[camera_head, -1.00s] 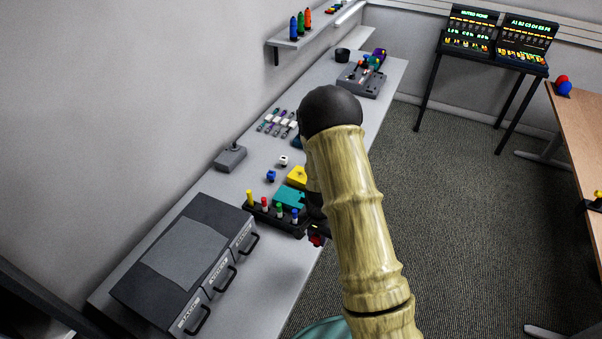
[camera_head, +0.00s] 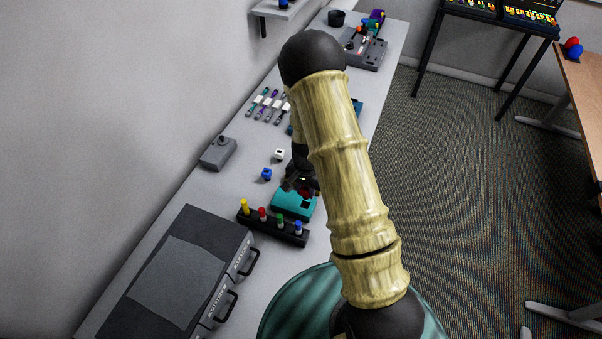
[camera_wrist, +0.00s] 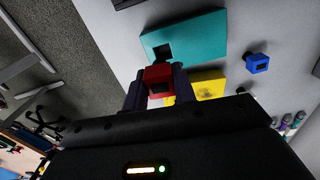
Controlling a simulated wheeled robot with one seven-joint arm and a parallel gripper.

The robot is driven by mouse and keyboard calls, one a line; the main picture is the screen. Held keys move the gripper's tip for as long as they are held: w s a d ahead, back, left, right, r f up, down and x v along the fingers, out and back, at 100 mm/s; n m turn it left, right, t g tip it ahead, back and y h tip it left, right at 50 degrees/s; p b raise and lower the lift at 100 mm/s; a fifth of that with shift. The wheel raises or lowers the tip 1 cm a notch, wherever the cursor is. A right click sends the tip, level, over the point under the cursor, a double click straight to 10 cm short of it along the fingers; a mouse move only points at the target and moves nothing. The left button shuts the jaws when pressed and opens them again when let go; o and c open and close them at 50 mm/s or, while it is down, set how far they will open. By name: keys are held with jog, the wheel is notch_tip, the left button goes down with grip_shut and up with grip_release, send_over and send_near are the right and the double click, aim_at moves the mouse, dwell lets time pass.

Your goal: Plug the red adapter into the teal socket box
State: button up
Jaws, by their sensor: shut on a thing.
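The red adapter (camera_wrist: 158,80) is between the two fingers of my gripper (camera_wrist: 155,92) in the wrist view. It also shows as a small red patch at my gripper (camera_head: 303,190) in the head view. My gripper is shut on it and holds it over the workbench. The teal socket box (camera_head: 293,204) lies on the bench, just below my gripper in the head view. In the wrist view the teal socket box (camera_wrist: 195,38) shows a dark square opening near its edge, just beyond the adapter. The adapter looks apart from the box, but the exact gap is hard to tell.
A black rack (camera_head: 272,227) with several coloured pegs stands beside the teal box. A blue adapter (camera_head: 266,174) and a white one (camera_head: 279,154) lie nearby. A yellow box (camera_wrist: 208,86) sits under my gripper. A grey drawer unit (camera_head: 185,265) fills the bench's near end.

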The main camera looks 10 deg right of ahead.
jog(key=shift+w, duration=0.45)
jog(key=shift+s+r, duration=0.1)
jog(key=b, duration=0.4)
send_over(305, 208)
jog(key=shift+f, duration=2.75)
jog(key=shift+f+b, duration=0.8)
jog(key=shift+f, duration=0.15)
jog(key=shift+f, duration=0.1)
dwell(0.4)
